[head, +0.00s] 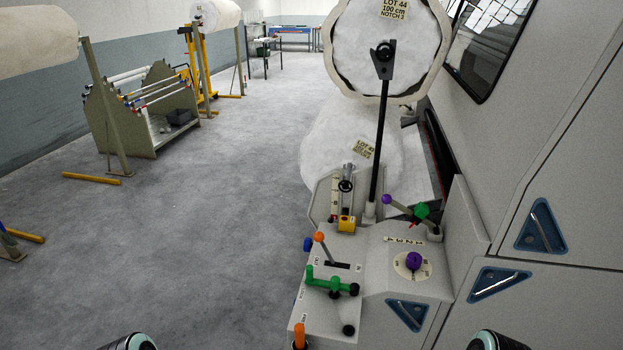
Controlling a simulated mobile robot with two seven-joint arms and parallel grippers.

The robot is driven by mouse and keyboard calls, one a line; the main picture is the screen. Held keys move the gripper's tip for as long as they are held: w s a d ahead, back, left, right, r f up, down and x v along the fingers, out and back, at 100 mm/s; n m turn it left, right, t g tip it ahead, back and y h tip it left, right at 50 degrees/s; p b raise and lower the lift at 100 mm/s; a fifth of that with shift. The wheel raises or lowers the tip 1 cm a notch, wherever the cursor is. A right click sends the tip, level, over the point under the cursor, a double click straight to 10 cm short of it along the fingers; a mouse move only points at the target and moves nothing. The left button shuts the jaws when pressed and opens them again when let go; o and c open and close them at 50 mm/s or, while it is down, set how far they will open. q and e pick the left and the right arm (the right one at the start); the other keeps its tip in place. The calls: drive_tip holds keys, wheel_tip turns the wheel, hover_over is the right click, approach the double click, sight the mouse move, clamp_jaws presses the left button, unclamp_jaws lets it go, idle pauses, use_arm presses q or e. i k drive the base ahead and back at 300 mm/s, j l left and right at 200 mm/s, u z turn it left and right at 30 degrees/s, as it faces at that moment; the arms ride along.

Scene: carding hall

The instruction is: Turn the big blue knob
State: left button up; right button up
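A blue knob (307,244) sticks out from the left side of the grey machine's control console (375,280), beside the orange-tipped lever. It is small in the picture and partly hidden by the console edge, so its full shape is unclear. Only a rounded end of each of my arms shows at the bottom edge, one at the left and one at the right. No gripper fingers are visible, and nothing of mine touches the console.
On the console are an orange-tipped lever (319,238), a green handle (330,284), an orange knob (299,335) and a purple knob (414,261) on a round dial. A white roll (385,50) hangs behind. Open floor (210,220) lies left; a rack (145,110) stands farther back.

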sight(308, 244)
drive_tip(key=i+j+z, duration=0.3)
drive_tip(key=j, duration=0.4)
drive_tip(key=j+z, duration=0.3)
drive_tip(key=j, duration=0.4)
drive_tip(key=j+z, duration=0.3)
drive_tip(key=j, duration=0.5)
drive_tip(key=z, duration=0.25)
drive_tip(key=i+j+z, duration=0.25)
drive_tip(key=z, duration=0.2)
drive_tip(key=i+j+z, duration=0.15)
drive_tip(key=j+z, duration=0.25)
drive_tip(key=j, duration=0.15)
drive_tip(key=i+j+z, duration=0.15)
drive_tip(key=j, duration=0.35)
drive_tip(key=j+z, duration=0.1)
drive_tip(key=j, duration=0.4)
